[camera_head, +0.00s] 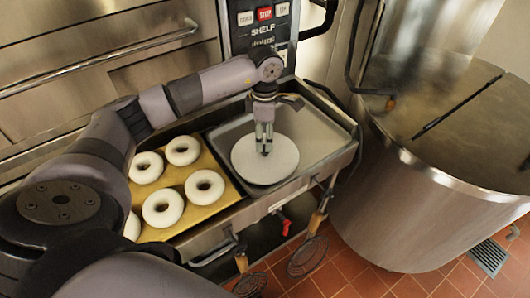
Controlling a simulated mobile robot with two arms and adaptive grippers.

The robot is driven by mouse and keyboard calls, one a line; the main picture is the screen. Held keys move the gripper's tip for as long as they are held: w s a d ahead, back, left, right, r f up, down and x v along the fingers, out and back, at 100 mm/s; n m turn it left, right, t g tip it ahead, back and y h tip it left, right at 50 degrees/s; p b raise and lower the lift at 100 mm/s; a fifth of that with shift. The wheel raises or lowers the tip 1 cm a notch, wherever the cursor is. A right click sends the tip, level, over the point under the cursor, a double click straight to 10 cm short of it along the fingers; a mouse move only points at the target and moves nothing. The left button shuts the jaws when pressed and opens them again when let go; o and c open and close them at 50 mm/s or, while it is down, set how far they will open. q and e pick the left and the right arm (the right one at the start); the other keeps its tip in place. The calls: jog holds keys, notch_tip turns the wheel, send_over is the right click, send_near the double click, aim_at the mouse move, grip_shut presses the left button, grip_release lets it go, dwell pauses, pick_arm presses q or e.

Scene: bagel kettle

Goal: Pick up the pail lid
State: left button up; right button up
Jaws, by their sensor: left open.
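A pale grey round disc, which looks like the pail lid (281,168), lies flat in a shallow steel tray (318,134) in the middle of the head view. My left gripper (265,150) points straight down over the middle of the disc, with its fingertips at or just above it. I cannot tell whether they touch. The fingers stand close together but apart, with nothing seen held between them. They cover a small part of the disc. My right gripper is not in view.
Several pale bagels (163,207) lie on a tan board (208,212) left of the tray. A large steel kettle (435,210) stands at the right. A control panel (262,25) is behind. Two wire skimmers (307,256) hang in front, above the red tiled floor (365,270).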

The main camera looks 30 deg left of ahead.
aim_at(265, 153)
pick_arm(q)
jog(key=shift+f, duration=0.5)
notch_tip(265, 153, down, 4)
jog(key=p, duration=0.3)
jog(key=shift+f, duration=0.4)
jog(key=shift+w, duration=0.1)
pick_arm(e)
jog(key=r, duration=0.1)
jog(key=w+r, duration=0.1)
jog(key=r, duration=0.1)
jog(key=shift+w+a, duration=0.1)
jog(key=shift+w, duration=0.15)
pick_arm(q)
jog(key=c, duration=0.4)
grip_shut()
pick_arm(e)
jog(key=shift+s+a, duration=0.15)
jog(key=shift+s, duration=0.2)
